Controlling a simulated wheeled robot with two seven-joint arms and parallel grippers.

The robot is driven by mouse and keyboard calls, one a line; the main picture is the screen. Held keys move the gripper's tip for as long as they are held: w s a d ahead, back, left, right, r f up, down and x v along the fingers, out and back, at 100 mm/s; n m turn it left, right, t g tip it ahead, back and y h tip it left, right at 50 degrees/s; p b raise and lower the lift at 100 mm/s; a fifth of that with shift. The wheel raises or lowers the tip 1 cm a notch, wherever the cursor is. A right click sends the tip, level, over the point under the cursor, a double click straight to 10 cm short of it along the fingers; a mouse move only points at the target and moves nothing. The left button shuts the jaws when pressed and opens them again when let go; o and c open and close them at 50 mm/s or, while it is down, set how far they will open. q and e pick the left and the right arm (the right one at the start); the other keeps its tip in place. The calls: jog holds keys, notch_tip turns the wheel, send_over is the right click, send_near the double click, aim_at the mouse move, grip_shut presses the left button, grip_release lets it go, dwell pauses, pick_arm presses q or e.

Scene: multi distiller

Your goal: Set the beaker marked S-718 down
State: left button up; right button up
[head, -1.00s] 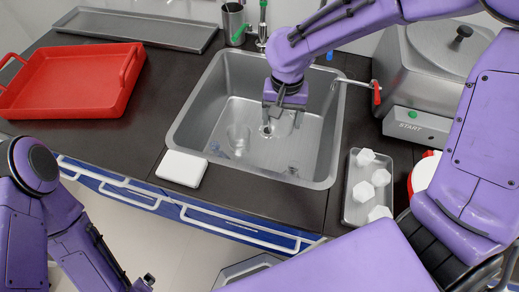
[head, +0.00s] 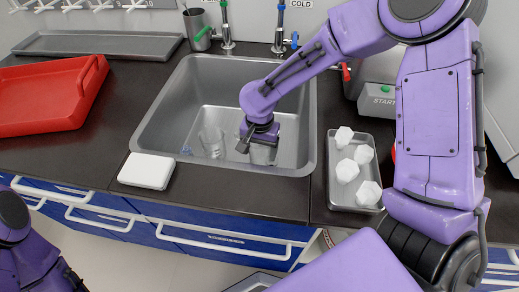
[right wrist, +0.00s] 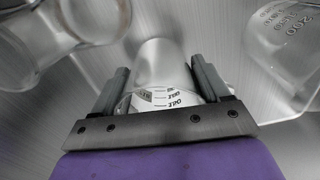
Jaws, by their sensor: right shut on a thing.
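My right gripper (head: 258,145) is down inside the sink (head: 140,140) and is shut on a clear glass beaker (head: 263,155). In the right wrist view the held beaker (right wrist: 160,70) stands between both fingers, with a small label and graduation marks near the palm. The label is too small to read in full. Whether its base touches the sink floor is unclear. Another clear glass vessel (head: 212,142) stands to its left in the sink.
In the right wrist view, glassware (right wrist: 60,25) is close on the left and a graduated vessel (right wrist: 288,50) on the right. A white block (head: 146,171) lies by the sink's front-left corner. A metal tray (head: 338,192) with several white pieces is right; a red tray (head: 35,105) is left.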

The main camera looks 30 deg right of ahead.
jog(key=shift+s, duration=0.15)
jog(key=o, duration=1.2)
jog(key=shift+f, duration=0.1)
jog(key=shift+c, duration=0.2)
notch_tip(320, 180, up, 12)
jog(key=p, duration=0.2)
jog(key=shift+r+p, duration=0.2)
jog(key=shift+p, duration=0.15)
